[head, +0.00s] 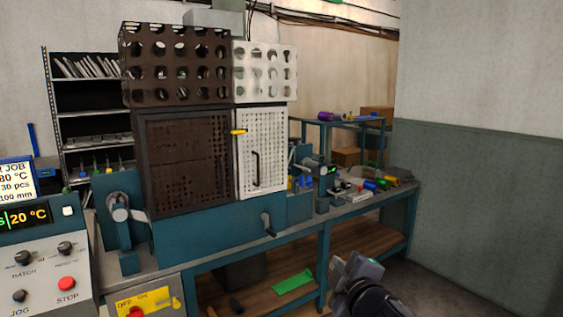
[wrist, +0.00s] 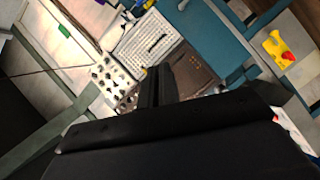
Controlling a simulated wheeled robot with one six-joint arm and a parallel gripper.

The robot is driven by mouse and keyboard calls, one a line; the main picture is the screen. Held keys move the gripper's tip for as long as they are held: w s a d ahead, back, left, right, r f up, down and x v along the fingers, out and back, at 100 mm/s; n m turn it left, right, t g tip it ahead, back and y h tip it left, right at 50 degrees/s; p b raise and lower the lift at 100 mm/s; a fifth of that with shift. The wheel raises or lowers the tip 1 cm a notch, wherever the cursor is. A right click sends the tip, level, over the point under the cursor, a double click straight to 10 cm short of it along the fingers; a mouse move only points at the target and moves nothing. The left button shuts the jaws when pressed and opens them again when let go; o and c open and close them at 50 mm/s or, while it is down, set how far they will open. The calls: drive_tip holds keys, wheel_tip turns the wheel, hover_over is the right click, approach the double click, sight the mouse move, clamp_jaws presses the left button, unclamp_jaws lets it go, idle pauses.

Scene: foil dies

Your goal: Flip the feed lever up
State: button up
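Several handles show on the teal machine (head: 205,226) in the head view, and no readable label tells which is the feed lever. A small grey lever (head: 267,224) hangs down on its front face, below the white perforated door. A larger grey crank-like lever (head: 120,207) is at the left end. My gripper (head: 362,267) is at the bottom of the head view, in front of the bench and apart from these levers. In the wrist view, two dark fingers (wrist: 155,88) stand close together and look shut, with nothing seen between them.
A control panel (head: 38,262) with knobs and a red stop button is at left. A yellow OFF/ON switch box (head: 150,302) is beside it. Bottles and parts lie on the bench's right end (head: 345,208). The floor at right (head: 425,290) is clear.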

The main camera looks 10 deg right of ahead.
drive_tip(key=a+r+n+y+p, duration=0.1)
drive_tip(key=r+n, duration=0.1)
drive_tip(key=r, duration=0.1)
drive_tip(key=a+r+n+y+p, duration=0.1)
drive_tip(key=r+n+y+p, duration=0.1)
drive_tip(key=r, duration=0.2)
drive_tip(key=w+a+r+n+y+p, duration=0.1)
drive_tip(key=r+n, duration=0.2)
drive_tip(key=r, duration=0.1)
drive_tip(key=shift+a+t+y, duration=0.35)
drive_tip(key=shift+t+y, duration=0.05)
clamp_jaws()
drive_tip(key=shift+s+a+r+n+y, duration=0.1)
drive_tip(key=shift+a+n+y, duration=0.1)
drive_tip(key=shift+n+y, duration=0.1)
